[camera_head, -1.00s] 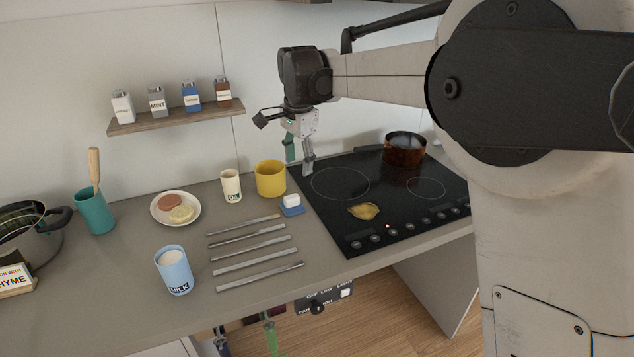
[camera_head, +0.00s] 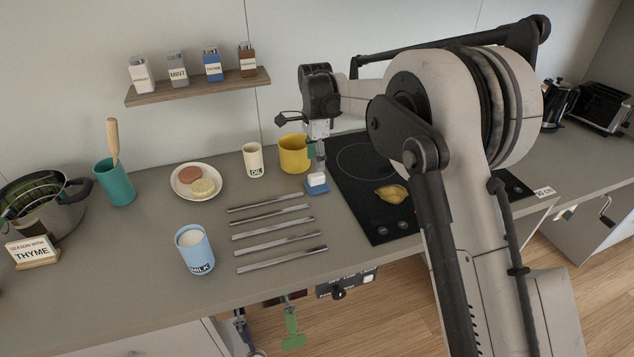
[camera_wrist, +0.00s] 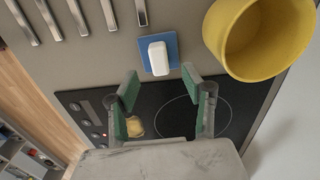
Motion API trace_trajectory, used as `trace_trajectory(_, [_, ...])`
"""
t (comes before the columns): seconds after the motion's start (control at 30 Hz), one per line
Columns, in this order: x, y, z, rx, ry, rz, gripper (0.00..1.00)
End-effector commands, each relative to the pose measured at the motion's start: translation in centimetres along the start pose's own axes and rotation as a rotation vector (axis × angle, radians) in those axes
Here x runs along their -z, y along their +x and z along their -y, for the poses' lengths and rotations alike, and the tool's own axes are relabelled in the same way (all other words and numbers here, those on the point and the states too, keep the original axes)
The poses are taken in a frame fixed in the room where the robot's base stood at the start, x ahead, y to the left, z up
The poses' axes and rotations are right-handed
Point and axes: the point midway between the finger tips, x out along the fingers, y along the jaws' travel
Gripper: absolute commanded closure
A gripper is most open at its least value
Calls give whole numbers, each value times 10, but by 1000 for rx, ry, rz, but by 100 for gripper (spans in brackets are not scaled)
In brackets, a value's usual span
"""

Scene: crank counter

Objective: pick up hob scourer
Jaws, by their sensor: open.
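A small white block (camera_head: 316,179) rests on a blue square base (camera_head: 318,190) on the counter, just left of the hob; it looks like the scourer. In the wrist view the white block (camera_wrist: 158,58) lies on the blue square (camera_wrist: 173,45), just beyond my fingertips. My gripper (camera_head: 317,160) hangs above and slightly behind the block. In the wrist view my gripper (camera_wrist: 163,82) is open and empty, its two green-padded fingers apart. A yellow-brown crumpled item (camera_head: 391,194) lies on the black hob (camera_head: 362,216); I cannot tell what it is.
A yellow mug (camera_head: 293,155) stands close behind the block, near my gripper. An oil cup (camera_head: 253,161) is farther left. Several metal strips (camera_head: 273,222) lie in front on the counter. A milk cup (camera_head: 195,250) and a plate (camera_head: 178,187) stand left.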

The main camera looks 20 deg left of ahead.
Motion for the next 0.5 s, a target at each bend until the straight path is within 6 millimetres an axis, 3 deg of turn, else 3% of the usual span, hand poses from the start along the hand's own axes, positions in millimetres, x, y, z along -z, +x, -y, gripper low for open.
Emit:
trace_trajectory(0.27, [1, 19, -1, 0, 0, 0, 56])
trace_trajectory(0.5, [2, 51, -2, 0, 0, 0, 56])
